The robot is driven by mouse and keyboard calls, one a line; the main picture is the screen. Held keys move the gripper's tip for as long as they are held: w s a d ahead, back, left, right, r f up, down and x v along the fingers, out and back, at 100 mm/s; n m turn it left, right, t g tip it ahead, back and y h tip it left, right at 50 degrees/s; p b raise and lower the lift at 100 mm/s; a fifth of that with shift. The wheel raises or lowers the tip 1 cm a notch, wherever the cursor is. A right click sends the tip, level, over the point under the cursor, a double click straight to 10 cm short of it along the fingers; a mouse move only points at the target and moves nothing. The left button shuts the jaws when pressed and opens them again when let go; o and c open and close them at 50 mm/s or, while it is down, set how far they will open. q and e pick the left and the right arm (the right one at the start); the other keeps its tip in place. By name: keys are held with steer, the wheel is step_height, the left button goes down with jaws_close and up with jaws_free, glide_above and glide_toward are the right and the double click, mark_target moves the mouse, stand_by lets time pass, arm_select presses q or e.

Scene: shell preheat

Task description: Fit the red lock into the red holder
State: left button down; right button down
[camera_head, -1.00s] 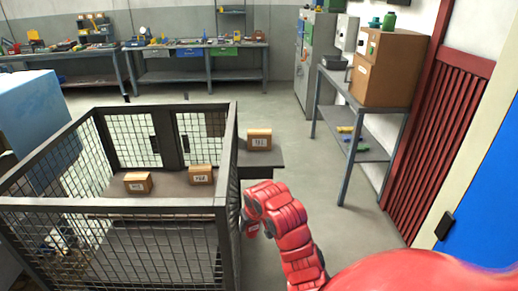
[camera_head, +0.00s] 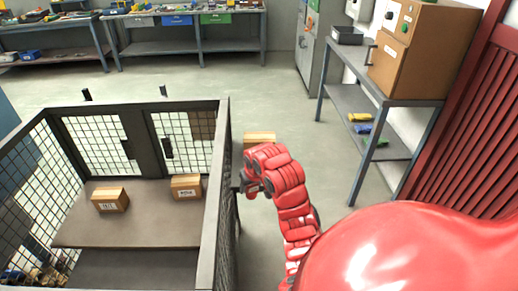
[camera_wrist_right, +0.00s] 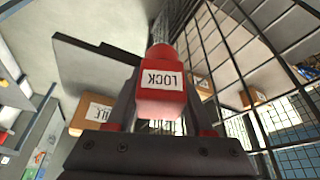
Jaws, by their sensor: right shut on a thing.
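The red lock (camera_wrist_right: 162,98), with a white LOCK label, shows in the right wrist view between the fingers of my right gripper (camera_wrist_right: 163,103), which is shut on it. In the head view my right gripper (camera_head: 248,183) is beside the right side of the dark mesh cage (camera_head: 222,150), mostly hidden behind my red arm links. The lock cannot be made out there. I cannot clearly identify the red holder in either view. My left gripper is not in view.
Cartons stand in the cage (camera_head: 110,200) (camera_head: 186,187), and another carton (camera_head: 259,138) is just outside it. A grey shelf table (camera_head: 400,100) bears a large brown box (camera_head: 415,50) at right. Floor is open between cage and back workbench (camera_head: 190,48).

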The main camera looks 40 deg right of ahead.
steer(key=w+d+b, duration=0.2)
steer(key=d, duration=0.1)
steer(key=w+d+b, duration=0.3)
steer(key=d, duration=0.1)
steer(key=w+d+f+b, duration=0.1)
steer(key=w+d+b, duration=0.1)
steer(key=w+d, duration=0.1)
steer(key=shift+d, duration=0.7)
steer(key=shift+w+d, duration=0.45)
steer(key=shift+d, duration=0.2)
steer(key=shift+f, duration=1.9)
steer(key=shift+f, duration=0.1)
steer(key=shift+c, duration=1.4)
jaws_free()
